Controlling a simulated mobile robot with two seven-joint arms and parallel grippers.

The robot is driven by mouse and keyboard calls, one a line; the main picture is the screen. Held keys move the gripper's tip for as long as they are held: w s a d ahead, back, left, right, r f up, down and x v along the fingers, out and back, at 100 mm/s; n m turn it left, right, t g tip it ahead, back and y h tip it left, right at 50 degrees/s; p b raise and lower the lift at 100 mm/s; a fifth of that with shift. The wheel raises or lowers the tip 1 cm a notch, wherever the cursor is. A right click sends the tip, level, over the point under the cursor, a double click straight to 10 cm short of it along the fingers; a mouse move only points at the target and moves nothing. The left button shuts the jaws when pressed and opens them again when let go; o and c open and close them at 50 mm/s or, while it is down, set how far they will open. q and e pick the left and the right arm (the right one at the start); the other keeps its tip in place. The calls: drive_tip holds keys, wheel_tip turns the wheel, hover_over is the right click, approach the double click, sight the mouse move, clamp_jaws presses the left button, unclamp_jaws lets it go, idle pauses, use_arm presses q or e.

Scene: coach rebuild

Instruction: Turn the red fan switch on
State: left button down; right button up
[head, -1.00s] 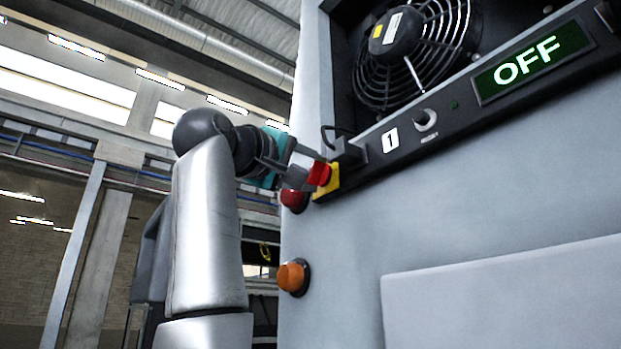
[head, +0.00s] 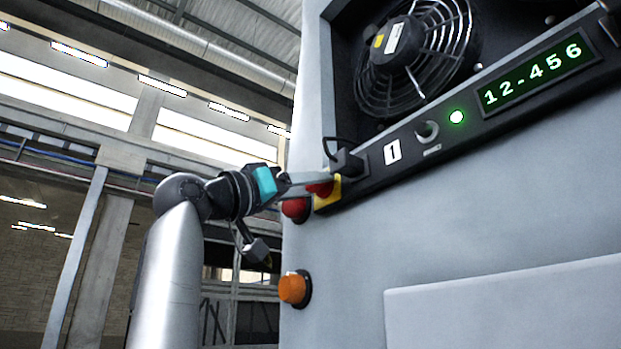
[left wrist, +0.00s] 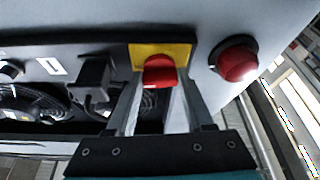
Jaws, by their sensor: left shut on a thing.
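The red fan switch (head: 320,188) sits on a yellow plate (head: 333,193) at the left end of the black panel strip. In the left wrist view the red switch (left wrist: 159,71) lies between my two fingers, with the yellow plate (left wrist: 147,52) behind it. My left gripper (head: 305,184) is shut on the red switch. The display (head: 535,75) reads "12-456" and the small lamp (head: 457,117) beside it glows green. The fan (head: 415,60) is behind its wire guard. My right gripper does not show.
A red round button (head: 295,209) is just below and left of the switch; it also shows in the left wrist view (left wrist: 237,64). An orange button (head: 293,289) is lower on the grey cabinet (head: 470,215). A black block with a cable (head: 346,160) sits close above the switch.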

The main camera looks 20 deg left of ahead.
use_arm(q)
drive_tip(key=shift+a+m+g+h, duration=0.1)
drive_tip(key=shift+m+g+h, duration=0.35)
drive_tip(key=shift+m, duration=0.35)
drive_tip(key=shift+m+p, duration=0.3)
drive_tip(key=shift+p, duration=0.05)
drive_tip(key=shift+c, duration=1.4)
unclamp_jaws()
drive_tip(key=b+v, duration=0.6)
drive_tip(key=v, duration=0.9)
drive_tip(key=shift+f+b, duration=0.2)
drive_tip(key=shift+b, duration=0.2)
